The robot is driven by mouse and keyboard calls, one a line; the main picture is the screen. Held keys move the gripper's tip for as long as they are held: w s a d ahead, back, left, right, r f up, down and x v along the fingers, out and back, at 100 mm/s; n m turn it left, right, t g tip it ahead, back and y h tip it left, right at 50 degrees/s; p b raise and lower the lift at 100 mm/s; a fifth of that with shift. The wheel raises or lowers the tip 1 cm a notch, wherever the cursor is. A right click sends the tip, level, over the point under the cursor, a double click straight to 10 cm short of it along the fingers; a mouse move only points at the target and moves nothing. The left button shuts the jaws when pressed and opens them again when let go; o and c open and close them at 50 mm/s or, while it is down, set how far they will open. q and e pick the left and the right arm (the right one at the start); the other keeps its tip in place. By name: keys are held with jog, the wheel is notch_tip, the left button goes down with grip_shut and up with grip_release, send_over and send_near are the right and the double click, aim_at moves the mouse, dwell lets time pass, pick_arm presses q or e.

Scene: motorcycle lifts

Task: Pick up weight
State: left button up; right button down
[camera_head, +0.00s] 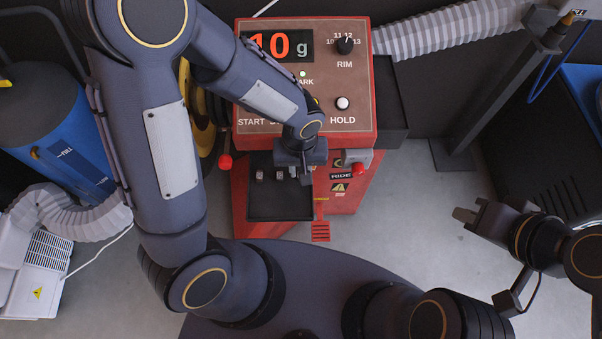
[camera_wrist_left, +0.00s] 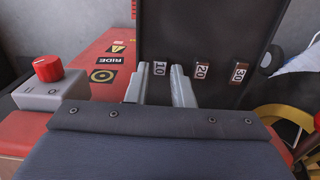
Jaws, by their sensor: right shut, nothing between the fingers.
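Three small weights marked 10 (camera_wrist_left: 160,69), 20 (camera_wrist_left: 202,71) and 30 (camera_wrist_left: 238,73) stand in a row in the dark tray (camera_head: 280,213) of the red machine. Two of them also show in the head view (camera_head: 259,175). My left gripper (camera_head: 304,172) reaches down over the tray's right side. In the left wrist view its two fingers (camera_wrist_left: 163,88) are apart, with the 10 weight between their tips. Whether they touch it cannot be told. My right gripper (camera_head: 464,217) is shut and empty, out to the right above the floor.
The red wheel balancer (camera_head: 364,100) has a display reading 10 g, knobs and a red-knobbed box (camera_wrist_left: 48,78) beside the tray. A red pedal (camera_head: 320,231) sits low in front. A blue tank (camera_head: 50,130) stands left. Grey floor is free at right.

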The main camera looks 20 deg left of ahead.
pick_arm(q)
notch_tip(320, 180, down, 2)
jog(key=shift+f, duration=0.1)
grip_shut()
jog(key=shift+r, duration=0.2)
